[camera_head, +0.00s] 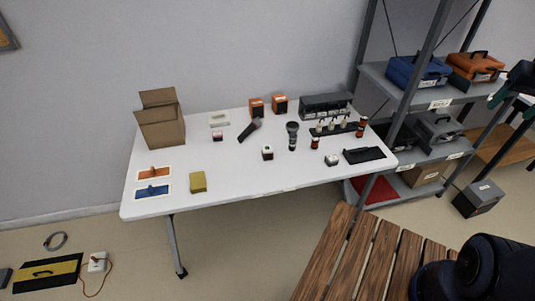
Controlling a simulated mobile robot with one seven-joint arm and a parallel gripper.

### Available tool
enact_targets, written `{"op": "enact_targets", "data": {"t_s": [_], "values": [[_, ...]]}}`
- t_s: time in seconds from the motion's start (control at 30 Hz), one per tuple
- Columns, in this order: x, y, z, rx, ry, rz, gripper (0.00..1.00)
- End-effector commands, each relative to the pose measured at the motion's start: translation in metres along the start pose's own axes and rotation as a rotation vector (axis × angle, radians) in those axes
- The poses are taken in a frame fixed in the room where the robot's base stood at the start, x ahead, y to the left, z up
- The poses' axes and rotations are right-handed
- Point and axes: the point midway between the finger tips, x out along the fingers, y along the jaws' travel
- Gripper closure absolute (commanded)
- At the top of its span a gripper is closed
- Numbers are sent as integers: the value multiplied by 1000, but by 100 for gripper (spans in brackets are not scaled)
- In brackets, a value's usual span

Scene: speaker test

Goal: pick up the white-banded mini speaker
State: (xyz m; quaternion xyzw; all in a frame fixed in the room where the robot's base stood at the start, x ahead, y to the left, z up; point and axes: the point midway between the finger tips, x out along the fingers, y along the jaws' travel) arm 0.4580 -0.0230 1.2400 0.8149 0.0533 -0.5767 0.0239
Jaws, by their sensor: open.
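Several small blocks stand on the white table (235,180), and I cannot tell for sure which is the white-banded mini speaker. One small white-and-dark block (267,153) stands near the middle of the table. A similar white-and-dark block (331,160) stands to the right, near the front edge. A small reddish block with a pale band (217,135) stands farther left. My gripper (510,107) shows at the right edge, dark with teal fingertips spread apart. It is open and empty, far right of the table items.
A cardboard box (162,128), two orange boxes (256,108), a microphone (250,130), a flashlight (292,135) and a yellow block (198,182) are on the table. A metal shelf (430,103) stands right. A slatted wooden bench (345,255) is in front. The table's front middle is clear.

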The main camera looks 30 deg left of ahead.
Motion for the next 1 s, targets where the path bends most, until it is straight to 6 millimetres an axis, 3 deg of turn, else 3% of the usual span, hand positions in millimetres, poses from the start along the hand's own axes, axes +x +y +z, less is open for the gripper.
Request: {"op": "enact_targets", "data": {"t_s": [0.2,0.5,0.77,1.0], "values": [[22,-48,-49,-68,-45,-33,35],[61,-129,-100,-157,-102,-68,35],[105,-215,-125,-236,-150,-88,35],[151,-303,-128,-309,-193,-100,35]]}}
